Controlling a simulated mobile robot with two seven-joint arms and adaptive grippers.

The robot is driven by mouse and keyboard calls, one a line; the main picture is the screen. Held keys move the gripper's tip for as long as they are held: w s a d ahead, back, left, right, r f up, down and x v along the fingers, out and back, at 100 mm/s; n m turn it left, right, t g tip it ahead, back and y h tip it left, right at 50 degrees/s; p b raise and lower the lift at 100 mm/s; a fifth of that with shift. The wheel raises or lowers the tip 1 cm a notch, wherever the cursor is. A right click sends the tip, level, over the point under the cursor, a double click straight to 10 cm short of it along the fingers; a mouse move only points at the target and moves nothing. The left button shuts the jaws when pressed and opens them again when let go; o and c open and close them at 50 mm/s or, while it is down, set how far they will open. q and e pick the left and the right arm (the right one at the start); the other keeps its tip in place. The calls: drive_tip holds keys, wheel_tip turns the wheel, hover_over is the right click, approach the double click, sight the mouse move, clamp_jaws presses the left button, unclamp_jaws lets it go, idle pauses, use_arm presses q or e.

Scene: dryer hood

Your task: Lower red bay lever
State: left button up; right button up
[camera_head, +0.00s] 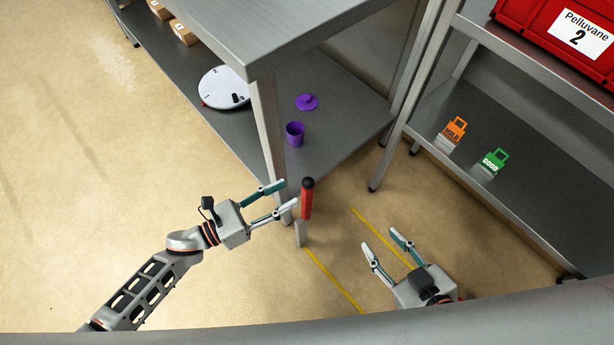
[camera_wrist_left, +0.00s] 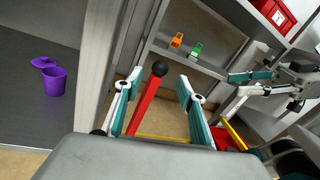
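The red lever (camera_head: 307,203) stands upright with a black knob on top and a grey bracket at its base, beside a table leg. My left gripper (camera_head: 290,194) is open, its fingers pointing at the lever from the left. In the left wrist view the red lever (camera_wrist_left: 143,106) shows between the two open fingers, nearer the left one; I cannot tell whether they touch it. My right gripper (camera_head: 380,239) is open and empty, low over the floor to the right of the lever.
A steel table (camera_head: 225,35) stands behind, its lower shelf holding a purple cup (camera_head: 295,134), a purple lid (camera_head: 307,102) and a white disc (camera_head: 224,88). A rack at right holds orange (camera_head: 455,129) and green (camera_head: 494,160) tags and a red bin (camera_head: 545,29). Yellow lines (camera_head: 335,280) mark the floor.

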sight(309, 182)
use_arm(q)
drive_tip(key=x, duration=0.8)
drive_tip(key=shift+s, duration=0.1)
clamp_jaws()
